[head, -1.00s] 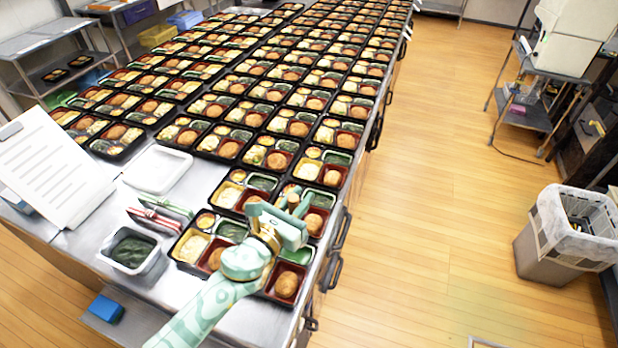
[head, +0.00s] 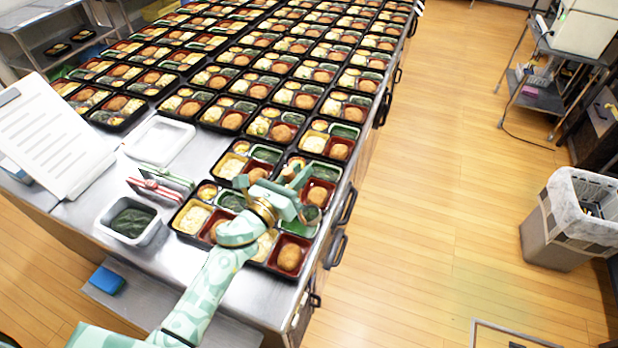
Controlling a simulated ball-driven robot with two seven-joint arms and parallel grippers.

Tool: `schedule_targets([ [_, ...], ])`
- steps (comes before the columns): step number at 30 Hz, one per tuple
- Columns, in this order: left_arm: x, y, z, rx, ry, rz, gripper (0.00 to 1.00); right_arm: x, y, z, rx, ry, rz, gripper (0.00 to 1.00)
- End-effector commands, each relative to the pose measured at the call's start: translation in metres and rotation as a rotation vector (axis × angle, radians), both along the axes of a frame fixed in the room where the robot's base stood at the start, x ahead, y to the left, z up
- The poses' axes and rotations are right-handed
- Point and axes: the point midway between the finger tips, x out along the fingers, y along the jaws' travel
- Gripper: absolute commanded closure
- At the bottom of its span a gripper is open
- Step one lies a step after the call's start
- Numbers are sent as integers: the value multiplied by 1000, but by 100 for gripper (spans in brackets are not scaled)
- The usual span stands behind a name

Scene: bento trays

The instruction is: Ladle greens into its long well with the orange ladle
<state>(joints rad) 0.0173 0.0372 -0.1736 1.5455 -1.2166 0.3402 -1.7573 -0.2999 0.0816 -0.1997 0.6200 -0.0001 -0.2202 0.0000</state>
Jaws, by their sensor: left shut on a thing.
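My left gripper (head: 294,192) is above the bento tray (head: 272,272) at the near right corner of the table. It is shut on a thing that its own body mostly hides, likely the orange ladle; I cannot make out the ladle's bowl. That tray's long well (head: 297,228) is partly covered by the gripper; the visible part looks bright green, and I cannot tell what lies in it. A metal pan (head: 150,233) with dark greens (head: 131,221) stands on the table to the left. My right gripper is out of view.
Rows of filled bento trays (head: 279,127) cover the far table. Tongs (head: 158,186) with red and green parts lie behind the pan. A white tray (head: 160,138) and a white sheet board (head: 45,138) stand at left. Bare steel tabletop (head: 215,298) shows in front.

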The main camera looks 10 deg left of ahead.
Motion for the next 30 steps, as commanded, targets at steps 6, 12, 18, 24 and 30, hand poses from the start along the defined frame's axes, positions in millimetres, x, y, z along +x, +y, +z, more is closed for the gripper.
schedule_targets([
  [6,4,22,-9,-177,34,0,100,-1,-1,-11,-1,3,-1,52],
  [12,8,39,-21,-326,64,1,100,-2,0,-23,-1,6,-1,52],
  [18,11,57,-33,-475,92,1,100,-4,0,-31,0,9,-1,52],
  [24,14,71,-52,-618,121,0,100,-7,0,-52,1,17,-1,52],
  [30,17,85,-68,-763,149,2,100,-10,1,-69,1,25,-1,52],
])
